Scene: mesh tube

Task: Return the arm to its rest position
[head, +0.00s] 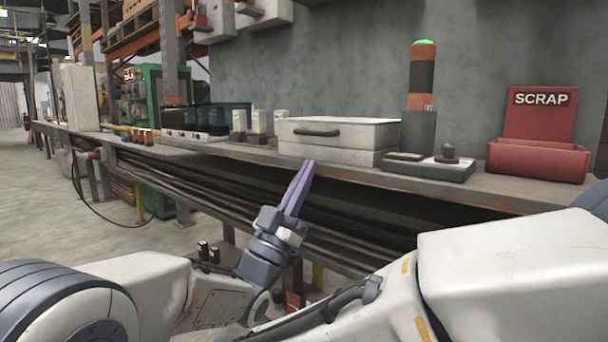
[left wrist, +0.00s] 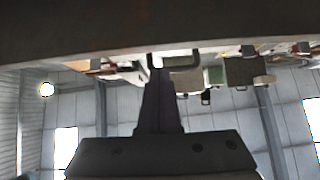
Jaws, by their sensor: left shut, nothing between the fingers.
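My left gripper (head: 308,172) has long purplish fingers that point up, in front of the bench's front edge. The fingers are shut together with nothing between them. In the left wrist view, the dark shut fingers (left wrist: 158,85) point up toward the underside of a broad dark edge that crosses the top. My left arm comes in from the lower left in the head view. My right arm shows as a large white link at the lower right; its gripper is out of view.
The bench (head: 470,192) runs along the wall. On it stand a white drawer box (head: 338,142), an orange-black beacon post with a green top (head: 422,80), a dark flat device (head: 430,168) and a red SCRAP bin (head: 537,162). Dark bars run below the bench top. Floor at left is open.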

